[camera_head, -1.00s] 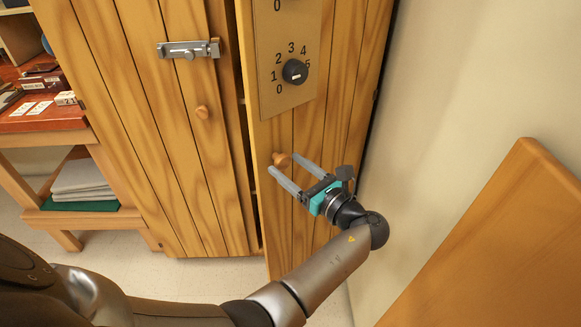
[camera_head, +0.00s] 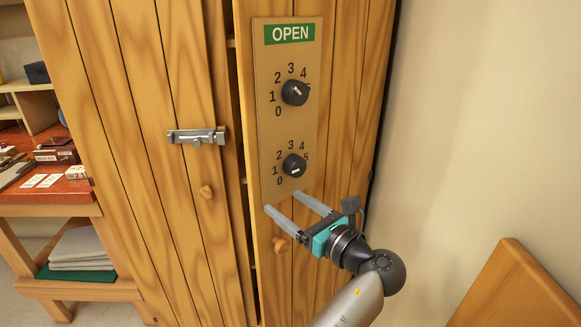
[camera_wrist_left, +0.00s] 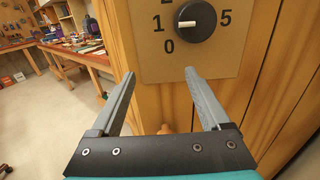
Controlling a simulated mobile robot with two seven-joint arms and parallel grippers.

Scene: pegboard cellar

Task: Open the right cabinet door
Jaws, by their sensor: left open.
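The right cabinet door (camera_head: 345,120) is wooden and stands slightly ajar, with a dark gap along its left edge. It bears a panel (camera_head: 263,150) with a green "OPEN" sign (camera_head: 290,34) and two black dials, the upper (camera_head: 295,92) and the lower (camera_head: 294,165). Its round wooden knob (camera_head: 281,244) sits below the panel. My left gripper (camera_head: 283,202) is open and empty, its fingertips above the knob by the panel's lower edge. In the left wrist view the knob (camera_wrist_left: 165,129) shows low between the fingers, partly hidden. My right gripper is out of view.
The left cabinet door (camera_head: 130,150) has a metal latch (camera_head: 197,136) and a wooden knob (camera_head: 206,192). A desk (camera_head: 45,198) with small items stands at left. A wall (camera_head: 470,110) and a wooden panel (camera_head: 515,290) are at right.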

